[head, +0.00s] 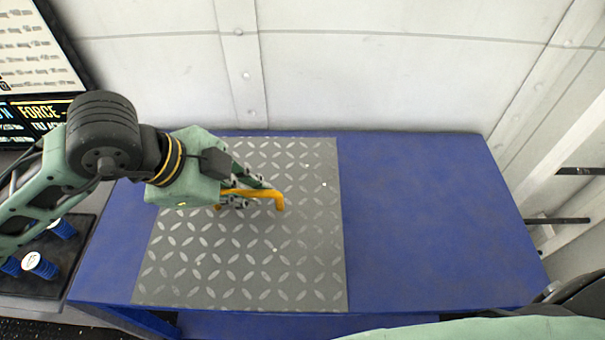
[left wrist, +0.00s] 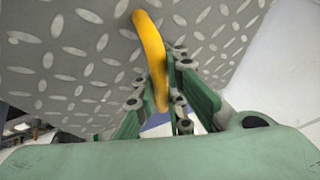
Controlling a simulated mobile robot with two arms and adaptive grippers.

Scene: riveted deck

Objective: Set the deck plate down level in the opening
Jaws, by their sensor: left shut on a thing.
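The deck plate (head: 285,265) is a grey sheet with a raised diamond tread and a yellow bar handle (head: 279,202) near its middle. My left gripper (head: 262,198) comes in from the left and is shut on the handle. In the left wrist view the handle (left wrist: 150,45) runs down between the green fingers (left wrist: 168,105), with the plate (left wrist: 70,50) filling the background. The plate lies over the left and middle part of a blue bench (head: 425,220). No opening shows; I cannot tell whether the plate touches the bench or hovers just above it. My right gripper is out of view.
The bench's right part is bare. A white riveted wall (head: 380,80) stands close behind it. At left are a dark tray (head: 60,285) with blue, white-topped pieces and a screen (head: 35,115). Dark bars (head: 560,221) stick out from the right wall.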

